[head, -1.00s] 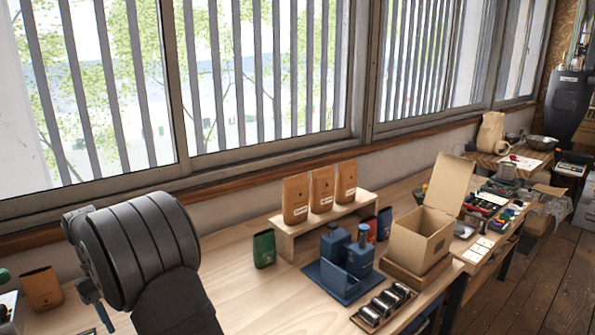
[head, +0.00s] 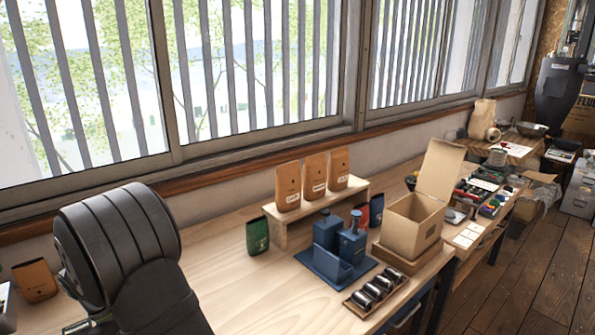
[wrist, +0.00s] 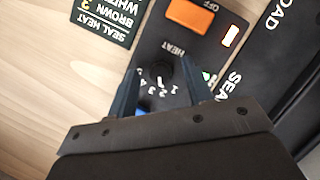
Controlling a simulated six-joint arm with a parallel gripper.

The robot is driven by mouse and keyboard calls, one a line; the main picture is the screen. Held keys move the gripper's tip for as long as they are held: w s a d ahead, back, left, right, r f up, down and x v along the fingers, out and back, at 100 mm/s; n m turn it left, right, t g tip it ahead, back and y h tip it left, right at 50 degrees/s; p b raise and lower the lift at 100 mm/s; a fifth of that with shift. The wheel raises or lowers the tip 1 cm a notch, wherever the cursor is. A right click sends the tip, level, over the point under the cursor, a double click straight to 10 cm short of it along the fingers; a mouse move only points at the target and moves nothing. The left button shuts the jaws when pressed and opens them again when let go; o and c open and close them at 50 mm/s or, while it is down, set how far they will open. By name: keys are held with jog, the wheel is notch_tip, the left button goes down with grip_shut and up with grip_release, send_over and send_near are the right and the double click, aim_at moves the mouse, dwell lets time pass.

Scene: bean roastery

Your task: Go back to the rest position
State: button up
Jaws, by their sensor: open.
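My gripper (wrist: 160,68) is open in the wrist view, with its two dark fingers spread on either side of a black dial knob (wrist: 162,72) on a control panel. Nothing is seen held between the fingers; whether they touch the knob I cannot tell. The panel (wrist: 150,48) is dark, with numbers around the knob, the word HEAT and an orange switch (wrist: 190,15) marked OFF. In the head view my dark arm fills the lower left, and the gripper's fingers are hidden there.
A dark label card (wrist: 108,18) lies beside the panel. In the head view, a green pouch (head: 257,236), a wooden riser (head: 350,196) with three brown bags, a blue holder (head: 335,268) and an open carton (head: 415,220) stand right of my arm. Bare tabletop (head: 225,270) lies between.

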jog(key=shift+n, duration=0.6)
jog(key=v, duration=1.4)
jog(key=shift+s+r, duration=0.25)
jog(key=shift+r, duration=0.05)
